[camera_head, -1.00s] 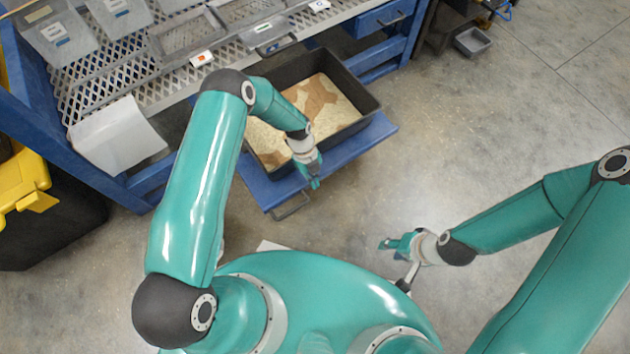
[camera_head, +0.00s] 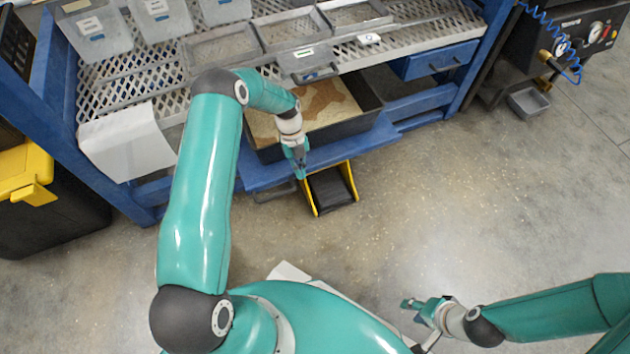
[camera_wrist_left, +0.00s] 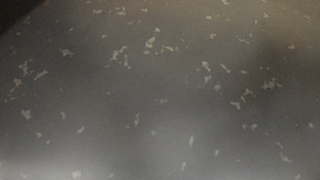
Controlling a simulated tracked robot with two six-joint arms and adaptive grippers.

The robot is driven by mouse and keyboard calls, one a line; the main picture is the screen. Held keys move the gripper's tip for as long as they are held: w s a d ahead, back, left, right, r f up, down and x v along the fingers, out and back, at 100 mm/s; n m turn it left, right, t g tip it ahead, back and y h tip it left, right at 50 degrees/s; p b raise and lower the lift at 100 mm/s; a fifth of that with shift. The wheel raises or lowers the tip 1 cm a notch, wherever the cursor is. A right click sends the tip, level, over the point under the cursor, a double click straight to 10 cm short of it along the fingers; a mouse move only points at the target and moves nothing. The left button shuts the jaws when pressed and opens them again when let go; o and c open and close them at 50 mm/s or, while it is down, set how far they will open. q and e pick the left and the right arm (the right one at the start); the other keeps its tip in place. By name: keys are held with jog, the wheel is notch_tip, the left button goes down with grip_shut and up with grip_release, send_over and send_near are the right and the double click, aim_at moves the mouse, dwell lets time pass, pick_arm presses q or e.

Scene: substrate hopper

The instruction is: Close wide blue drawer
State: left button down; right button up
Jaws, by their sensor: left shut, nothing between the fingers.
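The wide blue drawer (camera_head: 365,142) is low in the blue bench, partly pulled out, and holds a large black bin (camera_head: 367,94) of pale and brown substrate. Its grey handle (camera_head: 275,194) shows at the front left. My left gripper (camera_head: 301,172) is shut and empty, pointing down at the drawer's front edge; I cannot tell if it touches. The left wrist view shows only a blurred dark grey surface with pale flecks. My right gripper (camera_head: 408,304) is over the floor at lower right, away from the drawer; its finger opening is unclear.
A black object with yellow sides (camera_head: 331,188) is on the floor before the drawer. A smaller blue drawer (camera_head: 435,60) is at upper right. A yellow-and-black container (camera_head: 25,180) stands left.

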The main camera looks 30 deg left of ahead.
pick_arm(q)
jog(key=shift+w, duration=0.5)
